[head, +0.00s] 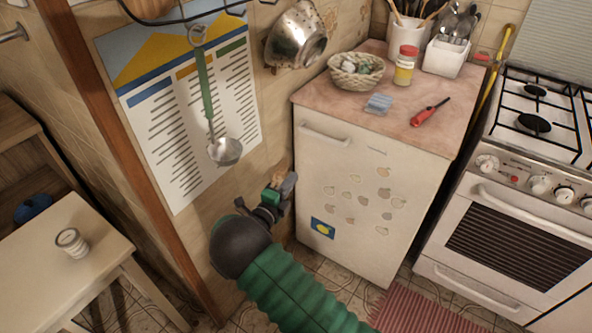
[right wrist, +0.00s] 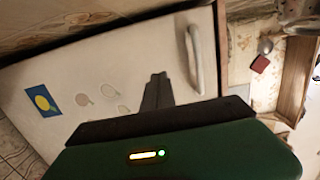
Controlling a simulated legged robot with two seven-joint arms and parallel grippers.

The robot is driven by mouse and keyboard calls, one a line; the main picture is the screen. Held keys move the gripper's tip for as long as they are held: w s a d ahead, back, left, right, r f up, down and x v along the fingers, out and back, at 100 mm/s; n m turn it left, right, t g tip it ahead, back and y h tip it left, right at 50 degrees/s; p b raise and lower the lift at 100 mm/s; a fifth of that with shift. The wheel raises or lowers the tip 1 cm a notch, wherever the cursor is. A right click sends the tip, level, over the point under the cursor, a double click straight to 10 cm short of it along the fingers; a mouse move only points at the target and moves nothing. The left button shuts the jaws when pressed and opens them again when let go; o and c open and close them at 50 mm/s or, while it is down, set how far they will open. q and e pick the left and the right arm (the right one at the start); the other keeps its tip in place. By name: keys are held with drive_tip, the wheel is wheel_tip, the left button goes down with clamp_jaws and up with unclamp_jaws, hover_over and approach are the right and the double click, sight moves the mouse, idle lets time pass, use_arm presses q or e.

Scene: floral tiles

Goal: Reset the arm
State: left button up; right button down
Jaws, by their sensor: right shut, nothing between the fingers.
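My right gripper (head: 286,184) is at the end of my green-sleeved arm, low in front of the tiled wall and just left of the white fridge (head: 345,200). In the right wrist view the gripper's fingers (right wrist: 157,88) are together and empty, seen against the fridge door. The fridge handle (right wrist: 194,58) is right of the fingers in that view, apart from them. In the head view the fridge door looks closed. My left gripper is not in view.
A ladle (head: 224,150) hangs on the wall by a poster, above my right gripper. A colander (head: 297,35) hangs higher. A basket (head: 356,72) and a red lighter (head: 430,112) lie on the fridge top. A stove (head: 520,190) stands right; a small table (head: 40,275) stands left.

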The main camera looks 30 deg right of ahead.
drive_tip(key=s+a+n+t+y, duration=0.1)
drive_tip(key=s+a+n+y, duration=0.1)
drive_tip(key=a+n+y, duration=1.15)
drive_tip(key=s+a+f+n+g+y, duration=0.1)
drive_tip(key=s+a+n+g, duration=0.2)
drive_tip(key=s+n, duration=0.7)
drive_tip(key=s+a+f+n+g+y, duration=0.1)
drive_tip(key=s+a+n+g+y, duration=0.15)
drive_tip(key=s+n, duration=0.75)
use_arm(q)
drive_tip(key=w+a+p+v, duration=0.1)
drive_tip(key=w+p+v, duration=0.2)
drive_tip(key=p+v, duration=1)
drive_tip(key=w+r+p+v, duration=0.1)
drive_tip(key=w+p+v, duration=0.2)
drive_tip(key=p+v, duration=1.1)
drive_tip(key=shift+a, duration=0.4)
use_arm(e)
drive_tip(key=s+r+m, duration=0.1)
drive_tip(key=s+r, duration=0.1)
drive_tip(key=r, duration=1.1)
drive_tip(key=s+r+m+g+h, duration=0.1)
drive_tip(key=s+r+m, duration=0.1)
drive_tip(key=r, duration=1.2)
drive_tip(key=shift+s+d+r, duration=0.2)
drive_tip(key=shift+s+d, duration=0.05)
drive_tip(key=shift+s, duration=0.25)
